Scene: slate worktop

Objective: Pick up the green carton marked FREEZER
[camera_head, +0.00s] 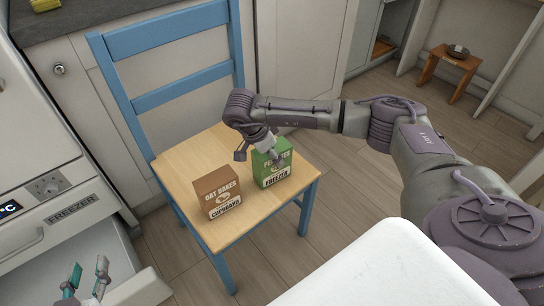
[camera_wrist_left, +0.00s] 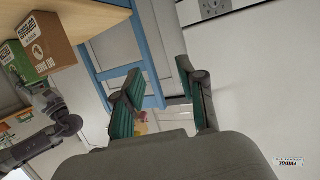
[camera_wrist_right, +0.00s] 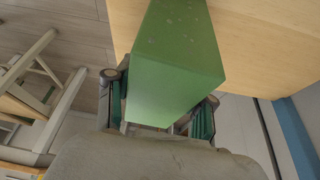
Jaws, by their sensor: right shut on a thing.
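The green carton (camera_head: 272,167) marked FREEZER is upright at the right side of the wooden chair seat (camera_head: 240,221). My right gripper (camera_head: 272,153) reaches it from behind and above and is shut on it. In the right wrist view the green carton (camera_wrist_right: 172,62) sits between the two fingers (camera_wrist_right: 160,112). I cannot tell whether its base touches the seat. My left gripper (camera_head: 84,281) is low at the left, over the open freezer drawer. In the left wrist view its fingers (camera_wrist_left: 163,100) are apart, with nothing between them.
A brown carton (camera_head: 217,192) marked CUPBOARD stands on the seat, left of the green one. The blue chair back (camera_head: 170,29) rises behind. The freezer drawer (camera_head: 128,287) is pulled out at lower left. A white surface (camera_head: 385,275) fills the front right. A small stool (camera_head: 446,68) stands far right.

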